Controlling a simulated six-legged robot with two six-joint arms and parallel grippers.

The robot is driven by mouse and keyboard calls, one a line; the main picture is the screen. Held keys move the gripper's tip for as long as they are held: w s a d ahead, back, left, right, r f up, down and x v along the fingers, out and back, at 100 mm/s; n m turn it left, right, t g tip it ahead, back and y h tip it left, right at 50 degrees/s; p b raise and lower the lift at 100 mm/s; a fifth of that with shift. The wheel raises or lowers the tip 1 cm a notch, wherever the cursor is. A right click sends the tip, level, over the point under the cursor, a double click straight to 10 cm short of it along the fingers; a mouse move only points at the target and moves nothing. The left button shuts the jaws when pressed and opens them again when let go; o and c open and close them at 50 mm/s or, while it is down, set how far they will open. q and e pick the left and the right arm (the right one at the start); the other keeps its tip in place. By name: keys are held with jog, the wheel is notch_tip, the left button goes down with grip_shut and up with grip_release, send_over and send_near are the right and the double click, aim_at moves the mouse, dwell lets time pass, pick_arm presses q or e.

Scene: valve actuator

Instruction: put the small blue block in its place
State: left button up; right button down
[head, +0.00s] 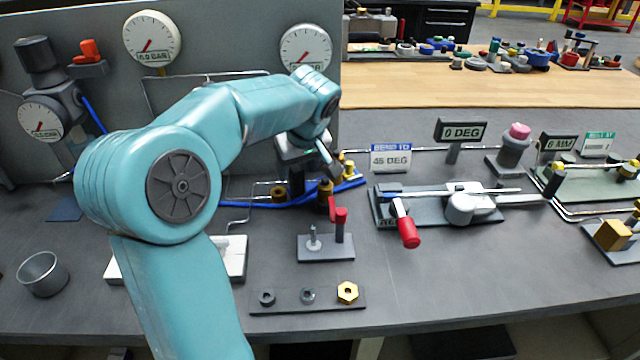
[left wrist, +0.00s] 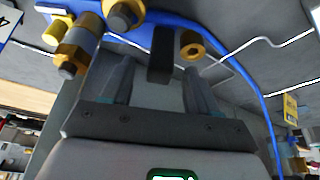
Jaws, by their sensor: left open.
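I cannot pick out a small blue block with certainty. A flat blue square (head: 65,209) lies on the bench at the far left. A small blue piece (head: 390,189) sits at the left end of the grey actuator plate, above the red-handled lever (head: 407,229). My left gripper (head: 328,168) is over the back of the bench near brass fittings and the blue hose. In the left wrist view its fingers (left wrist: 160,90) are apart and empty, with a dark post (left wrist: 161,55) beyond them. My arm hides part of the bench. My right gripper is not in view.
A small stand with a red knob (head: 341,215) is in front of my left gripper. A strip with nuts (head: 300,307) lies nearer. A metal cup (head: 43,272) stands at the left. The blue hose (left wrist: 245,75) curves past the brass fittings (left wrist: 75,52). The front right bench is clear.

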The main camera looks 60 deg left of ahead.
pick_arm(q)
jog(key=shift+x, duration=1.2)
jog(key=shift+c, duration=0.3)
jog(key=shift+r, duration=0.1)
grip_shut()
jog(key=shift+d+r, duration=0.1)
jog(key=shift+r, duration=0.5)
notch_tip(320, 180, up, 10)
jog(key=p, duration=0.2)
jog(key=s+d, duration=0.4)
jog(key=d, duration=0.4)
jog(key=s+d+b, duration=0.1)
jog(key=s+d, duration=0.4)
jog(key=d, duration=0.4)
jog(key=shift+d+r, duration=0.15)
jog(key=shift+d, duration=0.1)
